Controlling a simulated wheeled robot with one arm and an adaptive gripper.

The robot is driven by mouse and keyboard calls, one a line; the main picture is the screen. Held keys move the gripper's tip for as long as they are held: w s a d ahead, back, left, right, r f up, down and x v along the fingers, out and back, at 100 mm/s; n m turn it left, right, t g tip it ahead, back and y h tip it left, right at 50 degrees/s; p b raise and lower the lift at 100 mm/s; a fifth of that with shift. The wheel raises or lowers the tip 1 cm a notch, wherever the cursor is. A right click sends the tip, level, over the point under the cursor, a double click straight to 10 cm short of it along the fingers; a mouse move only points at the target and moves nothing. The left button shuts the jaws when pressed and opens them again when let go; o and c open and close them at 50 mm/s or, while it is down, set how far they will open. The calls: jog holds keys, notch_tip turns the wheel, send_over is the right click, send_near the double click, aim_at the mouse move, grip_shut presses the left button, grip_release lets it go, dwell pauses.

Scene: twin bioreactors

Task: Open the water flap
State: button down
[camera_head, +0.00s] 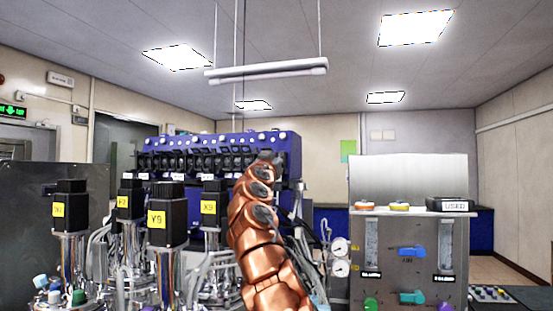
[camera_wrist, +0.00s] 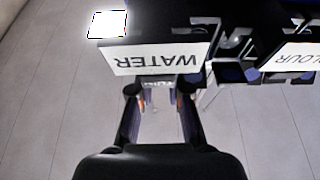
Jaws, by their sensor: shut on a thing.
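The water flap (camera_wrist: 155,57) is a black piece with a white label reading WATER, upside down in the wrist view. My gripper (camera_wrist: 158,92) is right at its lower edge, with the two dark fingers either side of a narrow part below the label. The jaws are shut on it; the exact contact is partly hidden under the flap's edge. In the head view my copper-coloured arm reaches up to the row of black flaps on the blue unit (camera_head: 228,140), and hides my gripper and the water flap.
A second labelled flap (camera_wrist: 295,55), partly reading COLOUR, is close on the right in the wrist view. Black-topped motors with yellow labels (camera_head: 168,215) stand left of my arm. A steel panel (camera_head: 410,180) with gauges and coloured knobs stands on the right.

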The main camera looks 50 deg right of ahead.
jog(key=shift+w+a+r+y+p, duration=0.1)
jog(key=shift+a+r+y+p, duration=0.15)
jog(key=shift+y, duration=0.35)
jog(key=r+g+y+p, duration=0.1)
jog(key=y+p, duration=0.1)
jog(key=p, duration=0.3)
jog(key=g+y+p, duration=0.1)
jog(key=p, duration=0.1)
jog(key=shift+r, duration=0.25)
jog(key=shift+d+p, duration=0.1)
jog(key=shift+p, duration=0.35)
jog(key=shift+s+g+y+p, duration=0.2)
jog(key=shift+g+y+p, duration=0.3)
jog(key=shift+p, duration=0.5)
jog(key=shift+f, duration=0.1)
jog(key=c, duration=1.1)
grip_release()
